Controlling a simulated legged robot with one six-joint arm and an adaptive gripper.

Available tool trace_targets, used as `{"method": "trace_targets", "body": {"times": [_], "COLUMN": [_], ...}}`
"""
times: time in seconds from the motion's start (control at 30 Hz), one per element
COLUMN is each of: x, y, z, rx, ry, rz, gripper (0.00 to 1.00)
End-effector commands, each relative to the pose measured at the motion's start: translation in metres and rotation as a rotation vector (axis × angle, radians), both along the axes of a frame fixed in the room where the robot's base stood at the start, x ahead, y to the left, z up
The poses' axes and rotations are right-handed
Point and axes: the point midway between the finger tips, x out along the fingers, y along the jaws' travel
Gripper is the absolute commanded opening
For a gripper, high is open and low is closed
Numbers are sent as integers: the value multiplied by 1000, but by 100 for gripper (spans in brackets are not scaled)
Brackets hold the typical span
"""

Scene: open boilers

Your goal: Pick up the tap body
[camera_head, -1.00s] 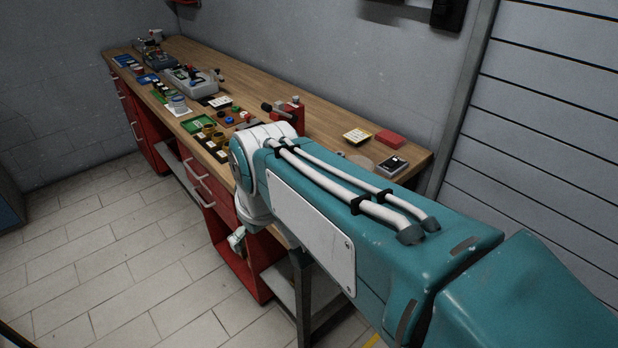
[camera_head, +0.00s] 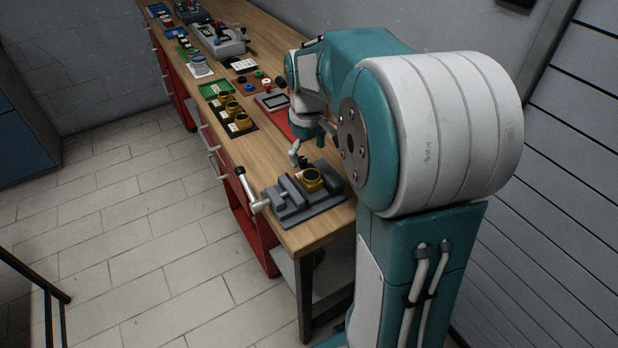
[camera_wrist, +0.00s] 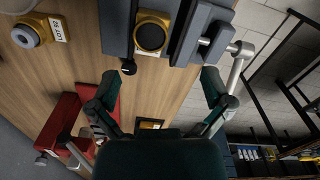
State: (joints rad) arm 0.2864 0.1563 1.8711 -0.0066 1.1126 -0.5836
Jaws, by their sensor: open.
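A yellow brass fitting with a dark round opening, which looks like the tap body (camera_head: 311,179), sits in a grey vise (camera_head: 290,213) at the bench's near end. In the wrist view the tap body (camera_wrist: 151,35) is at top centre beside the vise jaw (camera_wrist: 193,32). I cannot tell whether the jaws clamp it. My gripper (camera_head: 298,153) is just behind the vise, partly hidden by my arm. In the wrist view my gripper (camera_wrist: 160,84) has its fingers spread wide, with nothing between them; the tap body lies beyond the fingertips, apart from them.
The vise handle (camera_head: 250,190) sticks out over the bench's front edge. A labelled fitting (camera_wrist: 27,36) and a red object (camera_wrist: 58,128) lie left in the wrist view. Bare wood (camera_wrist: 75,60) lies between.

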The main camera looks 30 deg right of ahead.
Motion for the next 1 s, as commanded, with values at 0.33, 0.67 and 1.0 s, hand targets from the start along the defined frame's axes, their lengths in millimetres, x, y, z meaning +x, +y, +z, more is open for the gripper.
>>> {"method": "trace_targets", "body": {"times": [0.33, 0.67, 1.0], "x": [2, 4, 4], "y": [-11, -3, -8], "z": [-40, -72, -72], "rx": [11, 3, 9], "ry": [4, 0, -1], "rz": [-4, -3, -3], "gripper": [100, 100, 24]}}
